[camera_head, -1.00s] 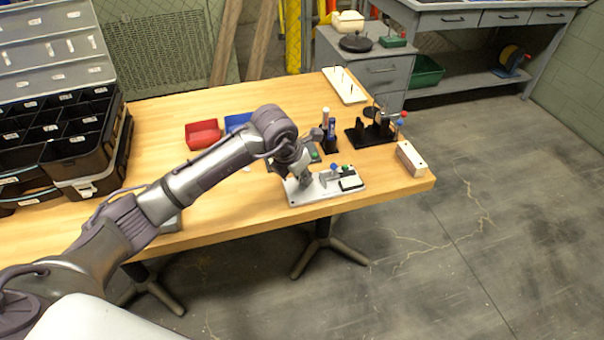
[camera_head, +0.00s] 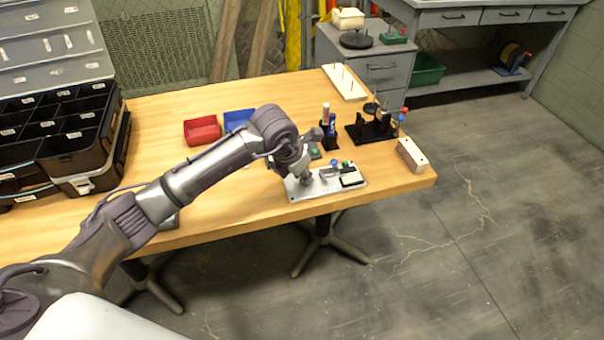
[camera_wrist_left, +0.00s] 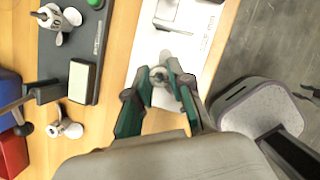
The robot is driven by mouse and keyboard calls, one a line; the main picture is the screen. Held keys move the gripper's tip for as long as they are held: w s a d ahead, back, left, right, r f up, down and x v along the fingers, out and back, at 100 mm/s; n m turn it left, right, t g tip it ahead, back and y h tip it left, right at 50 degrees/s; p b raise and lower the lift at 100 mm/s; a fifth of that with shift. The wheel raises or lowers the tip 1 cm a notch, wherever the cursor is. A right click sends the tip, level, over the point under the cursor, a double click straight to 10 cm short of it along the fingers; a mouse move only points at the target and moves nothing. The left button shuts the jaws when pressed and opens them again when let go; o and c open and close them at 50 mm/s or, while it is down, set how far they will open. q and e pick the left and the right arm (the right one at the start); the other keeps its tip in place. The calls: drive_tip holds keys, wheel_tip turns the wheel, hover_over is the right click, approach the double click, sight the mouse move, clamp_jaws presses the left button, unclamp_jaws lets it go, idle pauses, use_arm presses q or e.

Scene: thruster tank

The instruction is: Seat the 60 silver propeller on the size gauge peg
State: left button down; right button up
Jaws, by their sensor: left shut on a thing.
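My left gripper (camera_head: 304,178) is down at the left part of the pale gauge plate (camera_head: 326,189), near the table's front edge. In the left wrist view its green-lined fingers (camera_wrist_left: 161,88) are shut on a small silver propeller (camera_wrist_left: 160,75). The propeller lies over the pale plate, which also shows in the left wrist view (camera_wrist_left: 147,51). The fingers and propeller hide what is beneath, so I cannot tell whether the peg is in its bore. The propeller's number is not readable. My right gripper is not in view.
A dark plate (camera_wrist_left: 76,50) with another silver propeller (camera_wrist_left: 58,22) lies alongside. A further silver propeller (camera_wrist_left: 66,126) lies on the wood. Red (camera_head: 202,130) and blue (camera_head: 237,120) bins, a black stand (camera_head: 371,130) and a white block (camera_head: 411,155) stand around.

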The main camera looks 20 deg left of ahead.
use_arm(q)
drive_tip(key=c, duration=1)
unclamp_jaws()
drive_tip(key=shift+o, duration=0.2)
drive_tip(key=shift+r, duration=0.15)
drive_tip(key=w+p+v, duration=0.1)
drive_tip(key=p+v, duration=0.1)
drive_tip(key=v, duration=1.3)
drive_tip(key=shift+d+r, duration=0.25)
drive_tip(key=shift+r, duration=0.25)
drive_tip(key=shift+s+d, duration=0.1)
